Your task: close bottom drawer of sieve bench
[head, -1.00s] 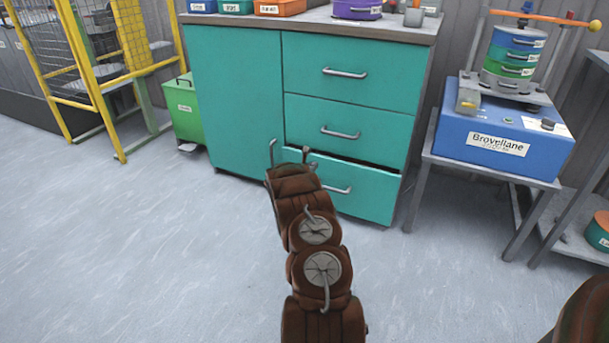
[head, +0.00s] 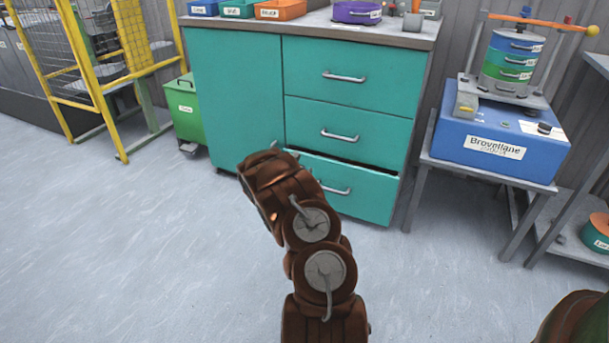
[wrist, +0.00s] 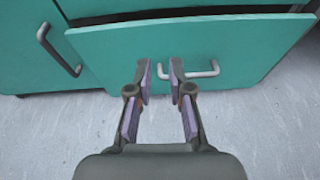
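The sieve bench is a teal cabinet with a grey top (head: 312,27) and three drawers on its right side. Its bottom drawer (head: 368,196) stands slightly open, with a dark gap along its top edge. The drawer's bar handle (head: 336,189) is partly beside my arm. In the wrist view, the drawer front (wrist: 255,60) fills the upper right and its handle (wrist: 205,73) is seen near my right finger. My gripper (wrist: 161,80) is open, with a gap between its fingertips and nothing held. I cannot tell whether the right finger touches the handle. My arm hides the gripper in the head view.
A vertical door handle (wrist: 58,48) is left of the gripper in the wrist view. A green bin (head: 183,112) stands left of the bench. A blue sieve shaker (head: 503,143) on a grey stand is to the right. The floor in front is clear.

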